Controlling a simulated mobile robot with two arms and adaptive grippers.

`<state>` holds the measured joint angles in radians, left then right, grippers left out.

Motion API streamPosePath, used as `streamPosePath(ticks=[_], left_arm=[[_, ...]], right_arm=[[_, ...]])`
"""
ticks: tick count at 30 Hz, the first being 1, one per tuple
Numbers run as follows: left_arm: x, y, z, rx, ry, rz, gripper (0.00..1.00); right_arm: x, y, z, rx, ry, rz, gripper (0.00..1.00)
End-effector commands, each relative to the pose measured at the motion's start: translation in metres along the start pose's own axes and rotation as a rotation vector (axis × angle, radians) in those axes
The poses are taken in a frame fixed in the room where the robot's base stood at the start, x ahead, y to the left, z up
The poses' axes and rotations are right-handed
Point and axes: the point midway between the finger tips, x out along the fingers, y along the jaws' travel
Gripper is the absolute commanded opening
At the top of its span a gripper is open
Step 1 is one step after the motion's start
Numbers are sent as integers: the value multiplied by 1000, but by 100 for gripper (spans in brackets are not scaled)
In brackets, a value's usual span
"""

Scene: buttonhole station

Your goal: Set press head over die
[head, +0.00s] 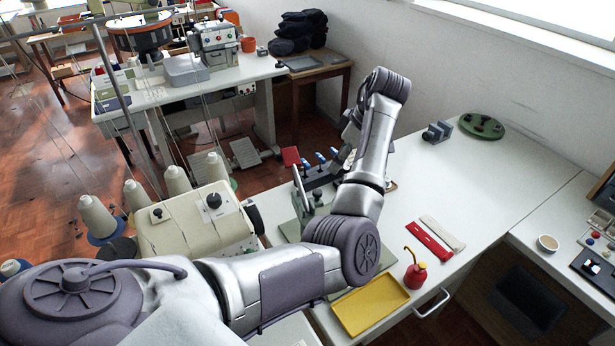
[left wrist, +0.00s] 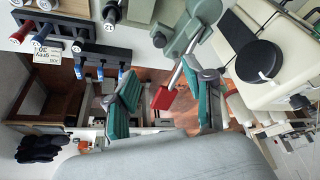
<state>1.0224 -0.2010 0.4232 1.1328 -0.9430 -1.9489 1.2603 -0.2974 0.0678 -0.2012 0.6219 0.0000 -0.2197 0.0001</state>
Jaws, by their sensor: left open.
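A grey-green press (head: 298,204) stands on the white bench, partly behind my left arm. Its lever ends in a red grip (head: 291,156). In the left wrist view the press (left wrist: 190,28) is at the top, and the red grip (left wrist: 163,97) appears between the green finger pads of my left gripper (left wrist: 162,80). The gripper is open; I cannot tell whether either pad touches the grip. In the head view my forearm hides most of this gripper. A rack (left wrist: 95,52) holds tools with blue, red and black handles. I cannot make out the die. My right gripper is not in view.
A cream machine (head: 195,220) with thread cones stands left of the press. A yellow tray (head: 370,303), a red oil can (head: 416,272), a red strip (head: 427,240), a grey block (head: 437,131) and a green disc (head: 481,125) lie on the bench. The bench's right part is mostly clear.

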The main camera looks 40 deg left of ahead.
Motion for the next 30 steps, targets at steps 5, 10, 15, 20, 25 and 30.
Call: streamPosePath(ticks=[5, 10, 15, 20, 25, 30], left_arm=[[5, 0, 1, -1, -1, -2, 53], [31, -1, 0, 0, -1, -6, 53], [68, -1, -1, 1, 0, -6, 53], [101, -1, -1, 1, 0, -5, 53], [125, 0, 0, 0, 1, -3, 53], [136, 0, 1, 1, -1, -2, 53]], right_arm=[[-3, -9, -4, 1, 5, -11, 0], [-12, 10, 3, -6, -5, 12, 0], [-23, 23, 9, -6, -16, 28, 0], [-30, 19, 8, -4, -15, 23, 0], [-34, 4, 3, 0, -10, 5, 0], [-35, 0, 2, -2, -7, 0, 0]])
